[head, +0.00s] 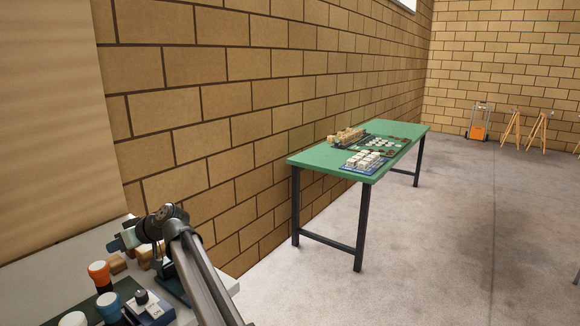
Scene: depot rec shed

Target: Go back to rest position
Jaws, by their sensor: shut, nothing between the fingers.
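My arm reaches up from the bottom edge at the lower left of the head view and bends over at its wrist. My gripper (176,291) hangs below the wrist as a small dark shape, low over the near grey-white table (222,284). Its fingers are small and partly hidden by the arm, but it is shut and I see nothing held in it. Wooden blocks (117,264) lie on the table to the left of the gripper, close to the wrist in the picture.
An orange-capped piece (99,272), a blue-capped piece (109,305) and a dark labelled box (150,307) stand at the near table's left. A brick wall (230,120) rises behind. A green table (320,157) with game pieces stands farther off, across open floor.

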